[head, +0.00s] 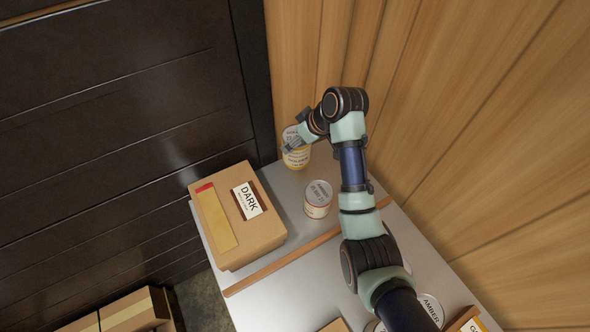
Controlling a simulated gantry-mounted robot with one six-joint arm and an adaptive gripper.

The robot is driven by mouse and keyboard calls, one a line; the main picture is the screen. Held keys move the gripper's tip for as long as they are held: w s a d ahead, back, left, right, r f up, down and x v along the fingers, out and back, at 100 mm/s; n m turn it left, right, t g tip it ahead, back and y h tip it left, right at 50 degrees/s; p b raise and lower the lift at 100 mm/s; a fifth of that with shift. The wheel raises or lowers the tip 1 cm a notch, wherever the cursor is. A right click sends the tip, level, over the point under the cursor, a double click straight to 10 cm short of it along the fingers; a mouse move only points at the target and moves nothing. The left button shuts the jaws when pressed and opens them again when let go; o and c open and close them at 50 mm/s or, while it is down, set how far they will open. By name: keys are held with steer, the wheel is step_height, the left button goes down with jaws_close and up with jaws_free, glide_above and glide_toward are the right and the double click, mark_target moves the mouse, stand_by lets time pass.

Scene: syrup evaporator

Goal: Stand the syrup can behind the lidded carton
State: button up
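A lidded brown carton (264,232) stands at the left end of the pale worktop, with a DARK card and a yellow strip with a red end on top. A can with a yellow lower label (297,160) stands upright near the far corner, beyond and right of the carton. My gripper (289,146) is at this can's upper left side and overlaps it in the picture. Whether its fingers touch the can or are closed on it cannot be told. A second, white-labelled can (317,208) stands upright right of the carton, apart from it.
A wooden strip (290,259) crosses the worktop in front of the carton and second can. More cans, one marked AMBER (431,308), stand at the lower right, partly behind my arm. A plank wall (480,150) rises close behind. Other boxes (130,312) sit lower left.

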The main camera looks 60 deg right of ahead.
mark_target(308, 156)
step_height(308, 156, down, 11)
steer(key=shift+d+f+b, duration=0.1)
steer(key=shift+b, duration=1.15)
steer(key=shift+f, duration=0.1)
steer(key=o, duration=1.6)
steer(key=shift+f, duration=0.1)
steer(key=shift+r, duration=0.2)
steer(key=p+v, duration=0.3)
steer(key=v, duration=0.9)
steer(key=shift+p, duration=0.3)
